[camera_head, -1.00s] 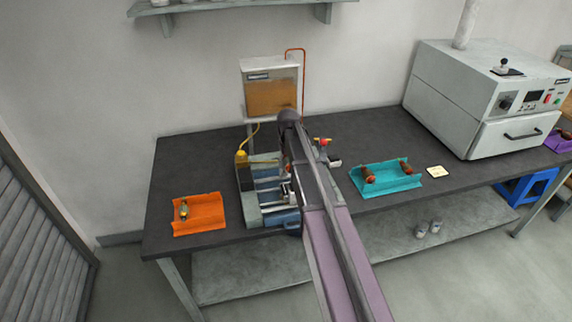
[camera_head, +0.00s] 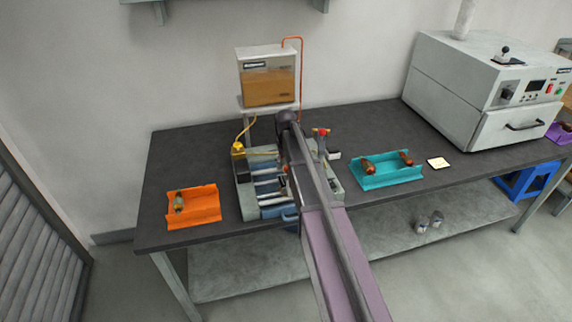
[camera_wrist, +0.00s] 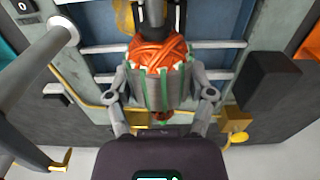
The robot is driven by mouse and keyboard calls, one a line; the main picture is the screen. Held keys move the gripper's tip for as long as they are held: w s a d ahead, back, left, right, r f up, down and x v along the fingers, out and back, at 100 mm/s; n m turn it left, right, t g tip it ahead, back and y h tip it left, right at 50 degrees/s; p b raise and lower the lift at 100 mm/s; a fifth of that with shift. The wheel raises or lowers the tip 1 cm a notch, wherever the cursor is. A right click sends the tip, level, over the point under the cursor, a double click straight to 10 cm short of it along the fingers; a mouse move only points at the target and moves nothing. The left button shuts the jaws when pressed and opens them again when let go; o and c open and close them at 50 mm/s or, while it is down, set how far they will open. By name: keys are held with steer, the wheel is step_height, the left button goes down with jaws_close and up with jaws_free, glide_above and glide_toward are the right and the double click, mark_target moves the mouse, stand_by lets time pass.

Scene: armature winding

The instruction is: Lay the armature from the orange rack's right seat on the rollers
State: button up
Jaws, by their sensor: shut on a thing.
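My gripper (camera_wrist: 163,92) is shut on an armature (camera_wrist: 160,52) with orange copper windings and a grey core with green slot strips; its shaft points away. The silver rollers (camera_wrist: 105,47) run crosswise behind it in the wrist view. I cannot tell whether the armature touches them. In the head view the roller machine (camera_head: 246,203) stands mid-bench, and my arm hides most of the gripper and armature there. The orange rack (camera_head: 205,213) is at the left, with one armature (camera_head: 180,202) in its left seat; its right seat is empty.
A teal rack (camera_head: 385,180) with two armatures lies right of the machine. A tank (camera_head: 268,78) stands behind it. A red-topped post (camera_head: 320,140) rises close to my arm. A white oven (camera_head: 485,95) stands at the right. Bench between orange rack and wall is clear.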

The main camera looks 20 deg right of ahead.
steer(key=shift+f+b, duration=1.55)
steer(key=shift+f, duration=0.35)
steer(key=shift+f+b, duration=0.5)
steer(key=shift+b, duration=0.05)
stand_by(0.3)
steer(key=o, duration=1.3)
steer(key=shift+r, duration=0.2)
step_height(320, 180, up, 10)
steer(key=p, duration=1)
steer(key=s+a+f+b, duration=0.3)
steer(key=s+a, duration=0.1)
steer(key=a, duration=0.5)
steer(key=s+a+f+b, duration=0.3)
steer(key=s+a, duration=0.2)
steer(key=a, duration=0.4)
steer(key=s+a+f+b, duration=0.3)
steer(key=s+a, duration=0.2)
steer(key=a, duration=0.4)
steer(key=shift+a+f, duration=0.1)
steer(key=shift+f, duration=0.1)
